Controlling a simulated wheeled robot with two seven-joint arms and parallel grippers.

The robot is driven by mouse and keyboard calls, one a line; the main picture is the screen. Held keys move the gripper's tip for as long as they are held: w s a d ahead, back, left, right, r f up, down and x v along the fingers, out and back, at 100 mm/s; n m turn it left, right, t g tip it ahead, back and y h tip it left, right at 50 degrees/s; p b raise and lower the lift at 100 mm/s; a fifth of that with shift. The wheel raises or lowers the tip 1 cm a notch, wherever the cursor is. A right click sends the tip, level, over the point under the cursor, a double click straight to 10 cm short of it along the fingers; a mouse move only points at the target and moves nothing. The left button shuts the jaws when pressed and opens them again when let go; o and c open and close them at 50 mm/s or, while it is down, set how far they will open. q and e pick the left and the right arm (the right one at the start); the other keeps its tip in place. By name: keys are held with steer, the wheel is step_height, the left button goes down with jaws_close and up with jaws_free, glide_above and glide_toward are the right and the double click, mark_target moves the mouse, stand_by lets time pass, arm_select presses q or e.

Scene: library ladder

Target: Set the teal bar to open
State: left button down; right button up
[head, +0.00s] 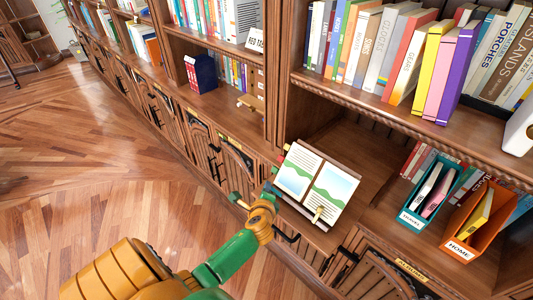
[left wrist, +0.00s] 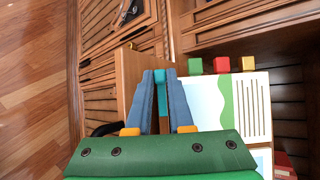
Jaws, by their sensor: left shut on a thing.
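The teal bar (left wrist: 160,97) shows in the left wrist view as a narrow upright strip between the blue-grey fingers of my left gripper (left wrist: 159,76). The gripper is shut on it, and the fingers cover its sides. In the head view my left gripper (head: 271,188) is at the left edge of the open picture book (head: 316,184) on the lower shelf ledge. The bar cannot be made out clearly there. My right gripper is not in view.
Green (left wrist: 195,66), red (left wrist: 222,65) and yellow (left wrist: 248,63) blocks line the book's edge, close beside my fingers. A teal bin (head: 407,219) and an orange bin (head: 459,247) stand to the right. Cabinets lie below; the wood floor (head: 75,150) at left is clear.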

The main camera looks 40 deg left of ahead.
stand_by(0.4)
arm_select(q)
steer(key=c, duration=0.8)
jaws_free()
steer(key=shift+s, duration=0.15)
steer(key=v, duration=0.7)
steer(key=shift+p, duration=0.35)
